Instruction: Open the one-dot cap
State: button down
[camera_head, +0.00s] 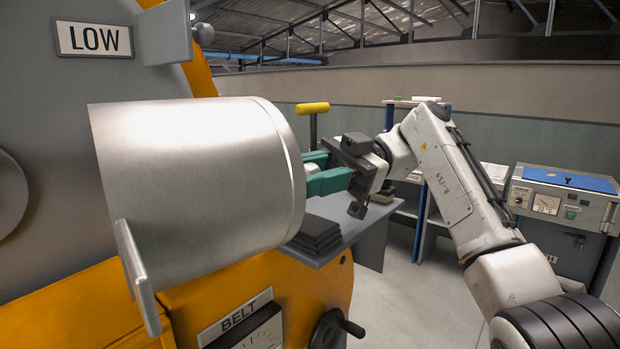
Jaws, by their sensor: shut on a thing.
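A large brushed-metal cylinder (190,180) sticks out from the grey and orange machine. A thin rim (283,150) runs round its right end, which looks like a cap. The face of that end is turned away, and no dot mark shows. My gripper (316,172), with green fingers, comes from the right and meets this end. It is shut on a small pale part (311,168) at the end face, largely hidden between the fingers and behind the rim.
A yellow-topped T-handle (313,108) stands just behind my gripper. A grey table (345,225) with dark stacked plates (316,236) lies below. A BELT dial (262,335) and a black crank (330,328) are lower down. Open floor (400,290) lies to the right.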

dwell(0.3)
jog(key=c, duration=0.8)
grip_release()
jog(key=shift+o, duration=0.2)
